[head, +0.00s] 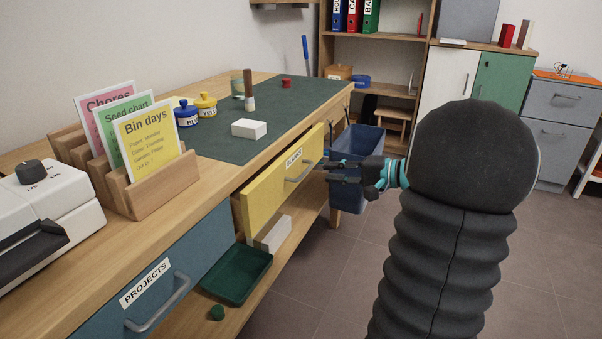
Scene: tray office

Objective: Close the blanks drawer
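The blanks drawer (265,195) has a yellow front with a white "BLANKS" label and a grey bar handle (299,172). It sits under the wooden desk top, and its front stands out a little from the desk, so it appears partly open. Its inside is hidden. My gripper (328,171) is just right of the handle, with its dark fingers pointing left toward the drawer front. The fingers look spread apart with nothing between them. I cannot tell whether they touch the handle.
A blue projects drawer (180,285) is at the lower left. A green tray (238,274) and a white box (273,234) are on the low shelf. A blue bin (357,142) stands behind my gripper. Signs, jars and a white block (249,129) are on the desk. The floor at right is clear.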

